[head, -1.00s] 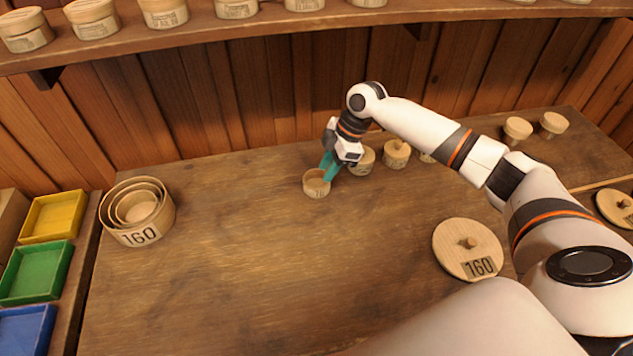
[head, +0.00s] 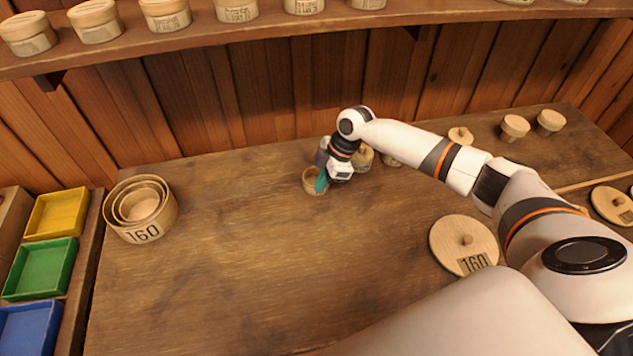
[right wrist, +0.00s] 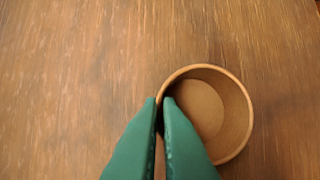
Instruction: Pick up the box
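A small open round wooden box (head: 309,184) stands upright on the workbench near the back middle. My right gripper (head: 323,181) is down at the box's right side in the head view. In the right wrist view the box (right wrist: 240,118) is empty. The two green fingers (right wrist: 160,103) there straddle its wall, one inside and one outside. Only a thin gap the width of the wall is between them, so the gripper looks shut on the rim. The box seems to rest on the bench. My left gripper is not in view.
Nested round boxes marked 160 (head: 142,232) stand at the left. A large lid marked 160 (head: 463,244) lies at the right. Small knobbed lidded pieces (head: 364,158) stand close behind the gripper. Coloured trays (head: 42,268) line the left edge. The bench middle is clear.

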